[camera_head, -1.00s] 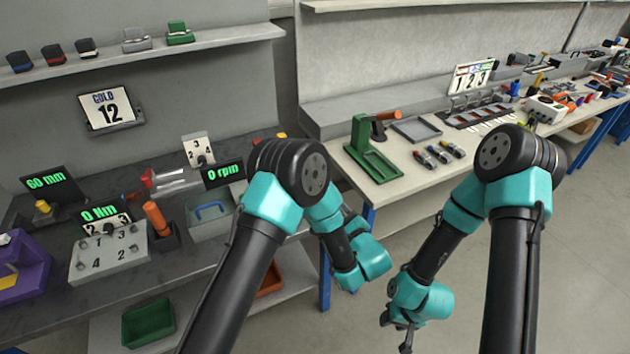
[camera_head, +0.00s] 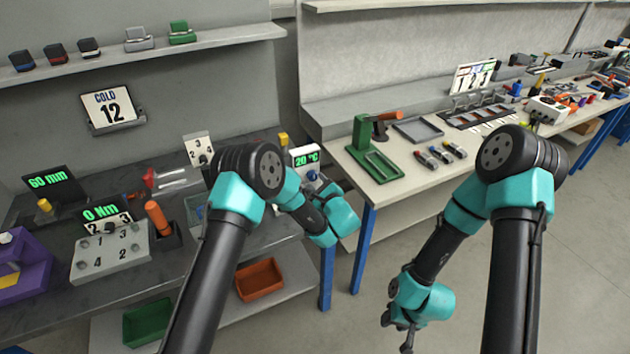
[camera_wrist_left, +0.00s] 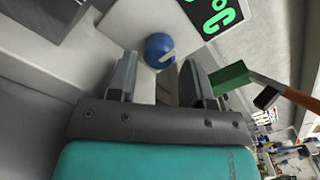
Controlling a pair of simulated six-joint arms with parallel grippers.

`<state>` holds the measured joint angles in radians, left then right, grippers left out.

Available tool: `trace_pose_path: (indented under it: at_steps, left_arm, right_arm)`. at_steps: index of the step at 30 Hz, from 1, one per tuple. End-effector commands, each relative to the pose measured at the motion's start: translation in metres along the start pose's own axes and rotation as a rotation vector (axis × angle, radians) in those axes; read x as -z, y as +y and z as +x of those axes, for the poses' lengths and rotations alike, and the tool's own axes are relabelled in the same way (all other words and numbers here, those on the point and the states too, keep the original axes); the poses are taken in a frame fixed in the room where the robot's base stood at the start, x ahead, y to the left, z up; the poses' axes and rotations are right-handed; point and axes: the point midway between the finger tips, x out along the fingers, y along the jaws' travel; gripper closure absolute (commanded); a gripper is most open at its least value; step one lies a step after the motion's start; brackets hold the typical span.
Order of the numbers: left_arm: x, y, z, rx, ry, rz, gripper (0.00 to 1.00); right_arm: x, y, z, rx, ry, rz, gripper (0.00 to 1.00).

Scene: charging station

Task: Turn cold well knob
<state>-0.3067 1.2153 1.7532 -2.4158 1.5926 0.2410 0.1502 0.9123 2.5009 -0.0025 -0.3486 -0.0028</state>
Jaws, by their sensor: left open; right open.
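The cold well unit is a white box (camera_head: 303,160) with a green-lit 20 °C display, at the right end of the left bench. Its round blue knob (camera_wrist_left: 159,49) with a pale pointer shows in the left wrist view. My left gripper (camera_wrist_left: 158,78) is open, and the knob lies just beyond and between its two fingertips. I see no clear contact. In the head view the left gripper is largely hidden behind my arm's teal wrist. My right gripper (camera_head: 406,338) is open, empty and low over the floor, away from the benches. A card reading COLD 12 (camera_head: 109,107) stands on the back wall.
A green press stand (camera_head: 372,155) is on the right bench, near the left wrist. The left bench holds a numbered grey block (camera_head: 110,252), an orange handle (camera_head: 157,218) and a 60 mm display (camera_head: 52,187). A gap separates the benches.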

Motion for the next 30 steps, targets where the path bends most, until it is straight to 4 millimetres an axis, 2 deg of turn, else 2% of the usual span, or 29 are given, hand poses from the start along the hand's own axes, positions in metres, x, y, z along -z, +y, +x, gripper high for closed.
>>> trace_pose_path:
  at_steps: [6,15,26,30]
  left_arm:
    - [0.000,0.000,0.018,0.000,0.000,0.000,0.54]
    - [0.000,0.000,0.019,0.000,0.000,0.000,0.54]
    - [0.000,0.000,0.019,0.000,0.000,0.000,0.88]
    - [0.000,0.000,0.019,0.000,0.000,0.003,0.88]
  right_arm:
    - [0.000,0.000,0.000,0.000,0.000,0.000,0.57]
    - [0.000,0.000,0.000,0.000,0.000,0.000,0.57]
    - [0.000,0.000,0.000,0.000,0.000,0.000,0.57]
    - [0.000,0.000,0.000,0.000,0.000,0.000,0.57]
